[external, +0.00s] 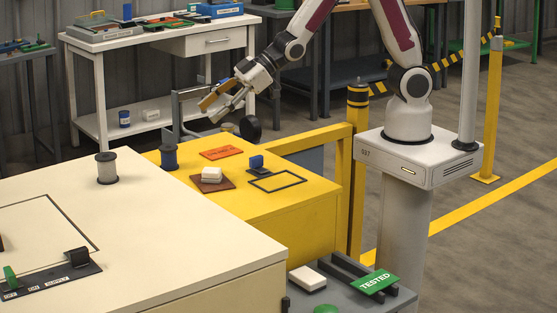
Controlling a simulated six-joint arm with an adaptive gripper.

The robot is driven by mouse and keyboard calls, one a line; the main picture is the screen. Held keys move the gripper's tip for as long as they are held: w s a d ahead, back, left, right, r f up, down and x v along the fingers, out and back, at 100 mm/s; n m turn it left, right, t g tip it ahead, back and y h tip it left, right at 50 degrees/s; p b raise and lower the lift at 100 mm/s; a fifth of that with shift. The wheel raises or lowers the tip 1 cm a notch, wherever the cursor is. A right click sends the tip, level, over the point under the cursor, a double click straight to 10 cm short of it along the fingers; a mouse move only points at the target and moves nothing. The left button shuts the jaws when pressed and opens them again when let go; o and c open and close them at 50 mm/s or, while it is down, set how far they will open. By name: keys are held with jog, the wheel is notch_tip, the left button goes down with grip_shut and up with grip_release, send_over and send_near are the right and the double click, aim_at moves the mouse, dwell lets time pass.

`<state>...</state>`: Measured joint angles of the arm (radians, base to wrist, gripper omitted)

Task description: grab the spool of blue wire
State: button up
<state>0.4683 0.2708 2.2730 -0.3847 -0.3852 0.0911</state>
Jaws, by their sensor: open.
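The spool of blue wire (169,157) stands upright on the yellow cabinet top (300,201), near its left edge beside the cream cabinet. It is dark blue with dark flanges. My gripper (212,113) is open and empty. In the picture it appears above and to the right of the spool, clear of it, with its fingers pointing down and left. Its exact distance from the spool in depth cannot be told from this one view.
A grey-white spool (107,168) stands on the cream cabinet (200,240). A yellow rail (310,140) runs behind.

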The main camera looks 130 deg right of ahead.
aim_at(169, 154)
jog(key=w+d+f, duration=0.1)
jog(key=d+f, duration=0.1)
jog(key=f, duration=0.1)
jog(key=d+f+t, duration=0.1)
jog(key=d+f, duration=0.1)
jog(key=f, duration=0.2)
jog(key=w+d+f+t, duration=0.1)
jog(key=d+f, duration=0.2)
jog(key=shift+w+f+m+y, duration=0.2)
jog(key=shift+w+m+y, duration=0.1)
jog(key=shift+d+f+t, duration=0.3)
jog(key=shift+f+t, duration=0.1)
jog(key=shift+f, duration=0.25)
jog(key=shift+x, duration=1.25)
jog(key=shift+w, duration=0.1)
jog(key=shift+w+a+f, duration=0.15)
jog(key=shift+w, duration=1.25)
jog(key=shift+a+x, duration=0.2)
jog(key=shift+x, duration=0.95)
jog(key=shift+d, duration=0.25)
